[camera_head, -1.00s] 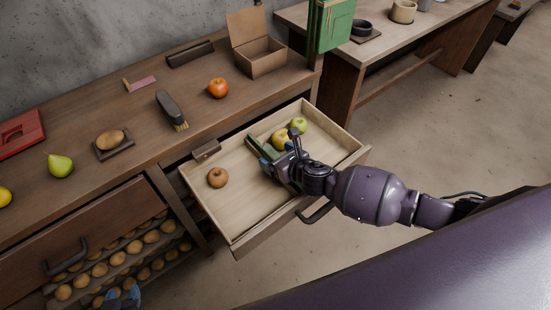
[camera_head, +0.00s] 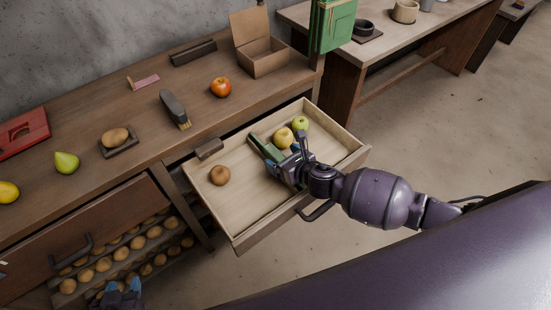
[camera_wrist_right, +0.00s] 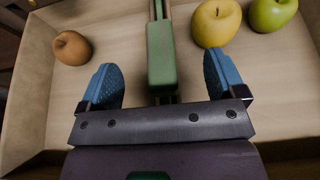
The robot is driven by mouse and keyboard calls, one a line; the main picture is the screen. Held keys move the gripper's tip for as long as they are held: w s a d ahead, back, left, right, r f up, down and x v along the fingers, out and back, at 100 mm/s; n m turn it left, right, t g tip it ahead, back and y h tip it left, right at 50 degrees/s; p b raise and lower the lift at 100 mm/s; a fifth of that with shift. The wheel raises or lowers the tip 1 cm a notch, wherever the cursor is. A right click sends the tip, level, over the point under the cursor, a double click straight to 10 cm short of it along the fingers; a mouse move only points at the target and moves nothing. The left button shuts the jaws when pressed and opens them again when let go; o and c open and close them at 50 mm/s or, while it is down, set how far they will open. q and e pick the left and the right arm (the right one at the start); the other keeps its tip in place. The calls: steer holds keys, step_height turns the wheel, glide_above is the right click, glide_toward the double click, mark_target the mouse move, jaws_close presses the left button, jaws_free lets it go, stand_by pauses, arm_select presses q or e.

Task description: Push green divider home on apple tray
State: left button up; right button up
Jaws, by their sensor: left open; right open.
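The apple tray (camera_head: 238,240) is a pale wooden drawer, pulled open from the bench. The green divider (camera_head: 263,146) lies along the middle of its floor; its thick green end also shows in the right wrist view (camera_wrist_right: 161,55). A yellow apple (camera_head: 283,138) and a green apple (camera_head: 301,124) lie right of it, a brown fruit (camera_head: 219,175) left. My right gripper (camera_head: 279,165) is open over the tray, its blue fingers apart on either side of the divider, gaps visible. Whether the divider is fully seated cannot be told. My left gripper (camera_head: 122,290) is open, low at bottom left.
On the bench top stand an orange-red fruit (camera_head: 220,87), a brush (camera_head: 174,108), an open cardboard box (camera_head: 262,55), a brown fruit on a dark stand (camera_head: 115,137) and a pear (camera_head: 66,162). A closed drawer with a dark handle (camera_head: 72,253) is at lower left.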

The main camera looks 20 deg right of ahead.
steer(key=shift+p+v, duration=0.35)
steer(key=shift+v, duration=0.4)
steer(key=shift+s+d+r+p, duration=0.2)
steer(key=shift+s+p, duration=0.1)
steer(key=shift+s, duration=0.15)
steer(key=shift+s, duration=0.1)
steer(key=shift+s, duration=0.1)
steer(key=shift+s+d+r, duration=0.15)
steer(key=shift+s, duration=0.1)
steer(key=p+v, duration=0.1)
steer(key=v, duration=0.8)
steer(key=shift+s+d+r, duration=0.15)
steer(key=shift+s+r, duration=0.05)
steer(key=shift+s, duration=0.25)
